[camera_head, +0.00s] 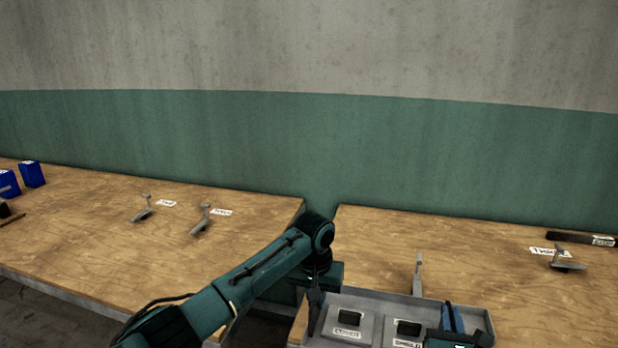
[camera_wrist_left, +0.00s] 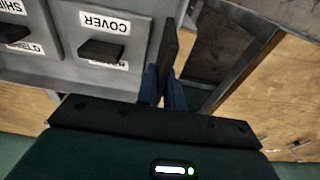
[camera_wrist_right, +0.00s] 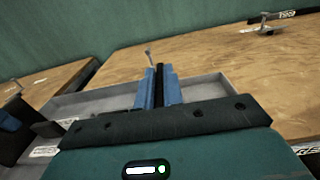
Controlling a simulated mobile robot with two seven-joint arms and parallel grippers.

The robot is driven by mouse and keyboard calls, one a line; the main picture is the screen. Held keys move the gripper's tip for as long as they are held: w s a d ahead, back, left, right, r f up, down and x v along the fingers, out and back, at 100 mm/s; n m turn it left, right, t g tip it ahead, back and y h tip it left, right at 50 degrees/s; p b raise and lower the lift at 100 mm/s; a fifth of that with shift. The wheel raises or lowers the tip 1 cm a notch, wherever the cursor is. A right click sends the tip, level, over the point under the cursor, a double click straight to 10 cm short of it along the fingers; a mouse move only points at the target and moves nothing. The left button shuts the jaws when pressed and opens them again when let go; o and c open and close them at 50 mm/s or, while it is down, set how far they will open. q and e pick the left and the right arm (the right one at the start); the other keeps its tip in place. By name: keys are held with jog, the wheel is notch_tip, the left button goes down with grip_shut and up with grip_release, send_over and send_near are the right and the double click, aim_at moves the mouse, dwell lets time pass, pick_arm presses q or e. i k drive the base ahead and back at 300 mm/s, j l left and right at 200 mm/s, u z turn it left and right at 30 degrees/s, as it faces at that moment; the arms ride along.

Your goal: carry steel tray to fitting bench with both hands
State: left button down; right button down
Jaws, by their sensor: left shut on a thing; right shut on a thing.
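The grey steel tray (camera_head: 395,297) is at the bottom of the head view, overlapping the left front part of the right-hand wooden bench (camera_head: 480,255); I cannot tell whether it touches the bench. Its compartments hold dark blocks, one (camera_wrist_left: 101,51) behind a COVER label. My left gripper (camera_head: 316,308) is shut on the tray's left wall, and its fingers show in the left wrist view (camera_wrist_left: 166,75). My right gripper (camera_head: 453,318) is shut on the tray's right side, with its blue fingers in the right wrist view (camera_wrist_right: 158,86). The tray's near part is cut off.
A second wooden bench (camera_head: 150,240) stands left, across a narrow gap, with two grey clamp-like tools (camera_head: 202,221) and blue boxes (camera_head: 32,173). On the right bench, a grey tool (camera_head: 417,275) stands behind the tray and another (camera_head: 562,261) lies right. A wall closes the back.

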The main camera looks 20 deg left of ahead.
aim_at(67, 237)
jog(key=k+j, duration=0.1)
jog(key=j, duration=3.65)
